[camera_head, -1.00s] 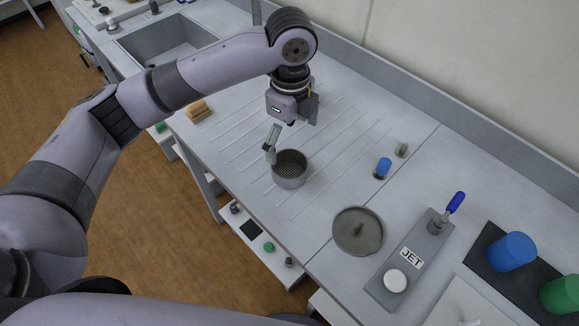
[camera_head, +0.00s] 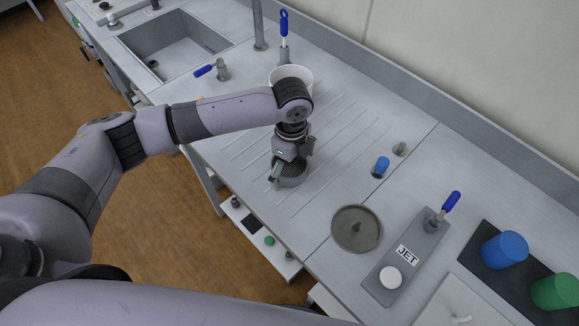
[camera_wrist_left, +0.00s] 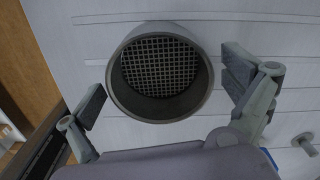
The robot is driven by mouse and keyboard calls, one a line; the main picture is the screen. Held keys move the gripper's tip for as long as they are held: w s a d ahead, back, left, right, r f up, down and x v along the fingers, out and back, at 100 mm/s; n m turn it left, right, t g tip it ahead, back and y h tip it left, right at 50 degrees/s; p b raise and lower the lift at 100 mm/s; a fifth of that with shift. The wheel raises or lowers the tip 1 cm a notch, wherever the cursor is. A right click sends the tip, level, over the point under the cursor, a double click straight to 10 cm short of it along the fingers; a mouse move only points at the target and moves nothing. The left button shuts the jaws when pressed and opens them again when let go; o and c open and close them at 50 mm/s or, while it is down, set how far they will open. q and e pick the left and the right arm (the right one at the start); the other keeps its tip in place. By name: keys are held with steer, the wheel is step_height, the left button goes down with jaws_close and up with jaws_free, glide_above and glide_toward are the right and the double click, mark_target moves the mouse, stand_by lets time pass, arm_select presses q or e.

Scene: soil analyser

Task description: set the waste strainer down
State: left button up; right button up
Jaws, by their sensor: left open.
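The waste strainer (camera_head: 293,181) is a grey metal cup with a mesh bottom. It stands upright on the ribbed drainboard, partly hidden by my left gripper (camera_head: 285,168) in the head view. In the left wrist view the strainer (camera_wrist_left: 123,104) shows its round rim and square mesh from above. My left gripper (camera_wrist_left: 168,88) is open, with one finger on each side of the strainer. Gaps show between the fingers and its wall in that view. My right gripper is not in view.
A grey round lid (camera_head: 357,229), a blue-capped piece (camera_head: 381,166) and the JET plate (camera_head: 405,262) stand to the right. A white bucket (camera_head: 291,73) and the sink (camera_head: 170,45) are behind. Ribbed drainboard (camera_head: 335,135) beside the strainer is clear.

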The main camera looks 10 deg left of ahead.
arm_select(q)
steer(key=shift+c, duration=0.5)
steer(key=c, duration=1.6)
steer(key=shift+o, duration=0.2)
steer(key=shift+r, duration=0.1)
